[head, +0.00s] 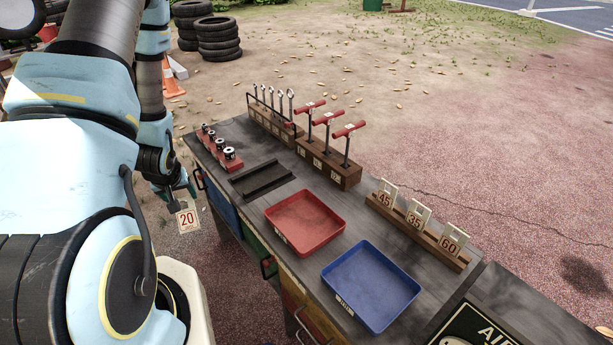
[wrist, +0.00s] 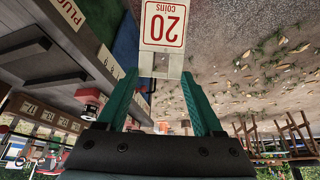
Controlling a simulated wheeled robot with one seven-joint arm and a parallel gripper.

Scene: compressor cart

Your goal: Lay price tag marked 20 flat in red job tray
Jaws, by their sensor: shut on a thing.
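The price tag marked 20 (head: 187,219) is white with red print. My gripper (head: 180,193) is shut on its edge and holds it in the air just left of the cart, outside the worktop. In the wrist view the tag (wrist: 164,27) appears upside down between the green fingertips (wrist: 160,82), reading "20 coins". The red job tray (head: 304,222) lies on the cart top, to the right of my gripper, and looks empty. The tray is not clearly seen in the wrist view.
A blue tray (head: 370,286) sits beside the red one. A wooden rack (head: 418,231) holds tags 45, 35 and 60. Red T-handled tools (head: 329,162) stand in a block behind the red tray. A dark empty holder (head: 262,179) and a red socket rail (head: 222,151) are at the left.

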